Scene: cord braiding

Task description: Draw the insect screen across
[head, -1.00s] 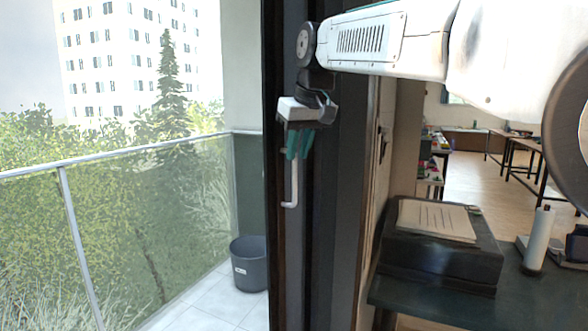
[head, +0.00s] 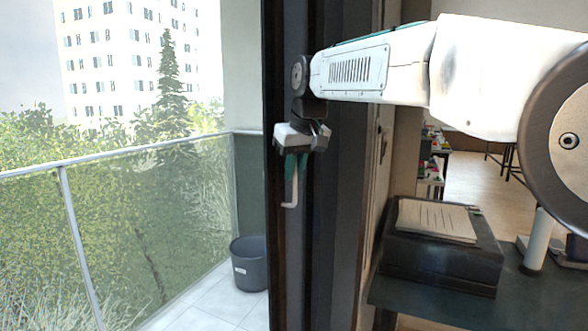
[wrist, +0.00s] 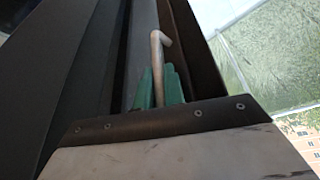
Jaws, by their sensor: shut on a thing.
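A pale upright bar handle (head: 290,192) with a bent lower end is on a dark vertical frame (head: 291,270) at the right side of the balcony opening. My gripper (head: 296,168) points down and is shut on the handle, with its green fingers around the upper part of the bar. In the wrist view, the handle (wrist: 158,55) rises from between the green fingers (wrist: 159,88), its hooked end sticking out beyond them. I cannot make out any screen mesh; the opening to the left of the frame looks clear.
Beyond the opening are a balcony with a glass railing (head: 150,230) and a grey bucket (head: 249,264) on pale tiles. At right, a dark box (head: 440,262) with papers (head: 437,220) and a white cylinder (head: 538,240) stand on a dark table (head: 420,300).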

